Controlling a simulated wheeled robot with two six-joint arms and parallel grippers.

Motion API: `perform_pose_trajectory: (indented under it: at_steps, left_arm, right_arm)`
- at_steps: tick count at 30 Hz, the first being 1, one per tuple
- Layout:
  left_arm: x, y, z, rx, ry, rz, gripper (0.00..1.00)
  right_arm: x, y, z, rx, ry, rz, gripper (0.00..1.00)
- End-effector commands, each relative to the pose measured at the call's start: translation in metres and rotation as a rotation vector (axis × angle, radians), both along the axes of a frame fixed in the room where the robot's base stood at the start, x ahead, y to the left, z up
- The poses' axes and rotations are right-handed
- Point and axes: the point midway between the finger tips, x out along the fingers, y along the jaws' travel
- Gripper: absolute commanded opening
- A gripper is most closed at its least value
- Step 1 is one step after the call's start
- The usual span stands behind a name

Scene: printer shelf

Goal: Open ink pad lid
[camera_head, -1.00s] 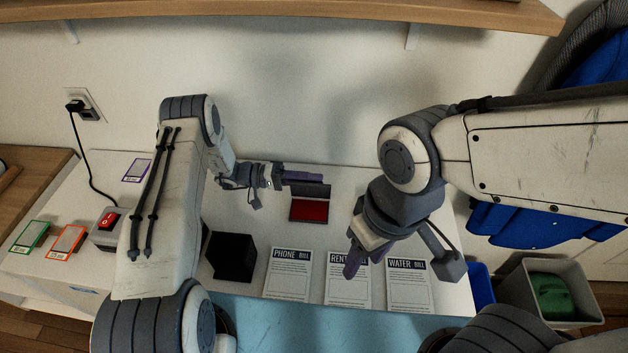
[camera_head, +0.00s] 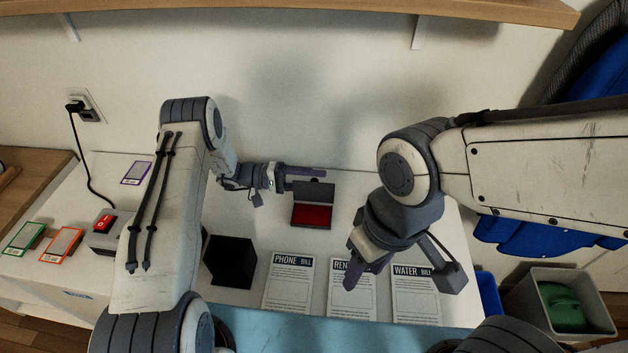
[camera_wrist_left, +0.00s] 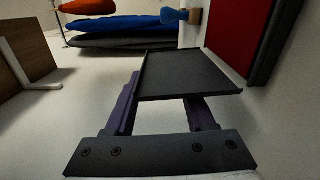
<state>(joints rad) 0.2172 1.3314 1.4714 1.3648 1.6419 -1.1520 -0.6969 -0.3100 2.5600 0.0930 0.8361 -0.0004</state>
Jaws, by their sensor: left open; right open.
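The ink pad (camera_head: 311,215) lies on the white desk in the middle of the head view, its red pad exposed. Its dark lid (camera_head: 315,191) stands raised at the pad's far edge, hinged open. My left gripper (camera_head: 310,172) is open just behind the lid, its purple fingers pointing right. In the left wrist view the lid (camera_wrist_left: 190,75) covers the space beyond the fingers, with the red pad (camera_wrist_left: 236,32) at upper right; whether the fingers touch the lid I cannot tell. My right gripper (camera_head: 362,272) is open and empty above the bills, fingers pointing down.
Phone (camera_head: 290,283), rent (camera_head: 345,300) and water (camera_head: 415,295) bills lie along the front. A black box (camera_head: 230,261) stands left of them. A red-switched device (camera_head: 104,226) and colored cards are at left. A wooden shelf (camera_head: 300,10) hangs above.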

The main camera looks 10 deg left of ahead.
Motion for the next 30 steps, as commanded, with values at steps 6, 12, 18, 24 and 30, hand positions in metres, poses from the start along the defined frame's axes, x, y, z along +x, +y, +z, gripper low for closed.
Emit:
perform_pose_trajectory:
  at_steps: [6,12,18,24,30]
  left_arm:
    - [0.001,0.019,-0.002,-0.001,-0.002,0.005,0.55]
    - [0.001,0.060,-0.003,0.002,-0.003,0.007,0.55]
    - [0.001,0.092,-0.002,0.000,-0.002,0.004,0.55]
    - [0.000,0.106,-0.001,0.000,-0.001,0.002,0.55]
    - [0.000,0.106,0.000,0.000,0.000,0.001,0.55]
  right_arm:
    - [0.000,0.000,-0.007,0.000,0.000,0.000,0.50]
    - [0.000,0.000,-0.021,0.000,0.000,0.000,0.50]
    - [0.000,0.000,-0.030,0.000,0.000,0.000,0.50]
    - [0.000,0.000,-0.032,0.000,0.000,0.000,0.50]
    - [0.000,0.000,-0.032,0.000,0.000,0.000,0.50]
